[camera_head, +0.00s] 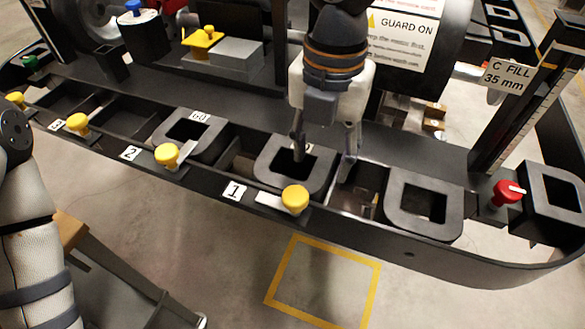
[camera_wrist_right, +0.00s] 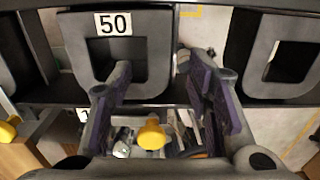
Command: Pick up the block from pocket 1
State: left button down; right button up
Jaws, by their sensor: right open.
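The block of pocket 1 (camera_head: 267,170) is a dark grey square ring with a central opening, by the label "1" (camera_head: 233,190). It also shows in the right wrist view (camera_wrist_right: 160,50), with a "50" label. My right gripper (camera_head: 323,158) is open above it, pointing down. In the head view one finger appears over the block's opening, the other just past its right side. The fingers (camera_wrist_right: 158,82) show apart and empty in the right wrist view. Whether they touch the block cannot be told. My left arm shows at the left edge; its gripper is out of view.
A yellow knob (camera_head: 295,200) sits before the block. Other grey ring blocks stand left, labelled "60" (camera_head: 167,138), and right (camera_head: 423,229). A red knob (camera_head: 506,192) and an upright scale post (camera_head: 528,95) are farther right. A guard sign (camera_head: 405,30) stands behind.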

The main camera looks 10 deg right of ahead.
aim_at(320, 170)
notch_tip(320, 170, down, 5)
jog(key=shift+w+d+f, duration=0.1)
jog(key=shift+w+f, duration=0.05)
grip_shut()
jog(key=shift+r, duration=0.2)
